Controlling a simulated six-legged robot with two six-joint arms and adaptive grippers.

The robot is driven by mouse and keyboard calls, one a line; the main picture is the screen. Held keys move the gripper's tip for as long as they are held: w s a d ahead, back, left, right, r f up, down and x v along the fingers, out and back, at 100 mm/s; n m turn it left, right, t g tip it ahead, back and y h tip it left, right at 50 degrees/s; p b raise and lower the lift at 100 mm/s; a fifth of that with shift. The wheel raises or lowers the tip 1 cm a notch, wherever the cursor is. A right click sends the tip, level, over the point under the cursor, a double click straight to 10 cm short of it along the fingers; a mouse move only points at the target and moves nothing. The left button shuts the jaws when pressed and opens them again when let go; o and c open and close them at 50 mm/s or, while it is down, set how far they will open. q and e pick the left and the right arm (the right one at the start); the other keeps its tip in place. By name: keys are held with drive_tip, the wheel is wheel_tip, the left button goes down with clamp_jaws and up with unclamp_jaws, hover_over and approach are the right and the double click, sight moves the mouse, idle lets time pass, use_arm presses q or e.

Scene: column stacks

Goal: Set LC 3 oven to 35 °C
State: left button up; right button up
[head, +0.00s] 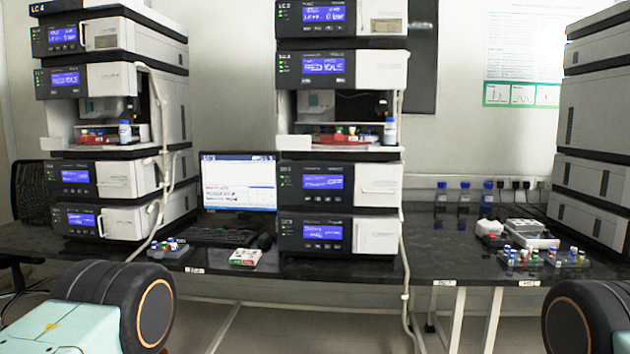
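An instrument stack stands in the middle of the bench. Its top module (316,16) has a small label starting with LC, whose number I cannot read surely. Below it, a second module (322,67) has a lit blue display, then comes an open bay with vials and a blue-capped bottle (390,131). Two lower modules, the upper one (322,182) and the bottom one (322,233), also have blue displays. The display text is too small to read, and I cannot tell which module is the oven. Neither of my grippers is in view.
A similar stack marked LC 4 (112,180) stands at left. Between the stacks are a monitor (238,182), keyboard (215,236) and a small white box (246,257). Vial racks (545,258) and bottles (464,193) stand on the bench to the right. Another stack (592,130) is at the right edge.

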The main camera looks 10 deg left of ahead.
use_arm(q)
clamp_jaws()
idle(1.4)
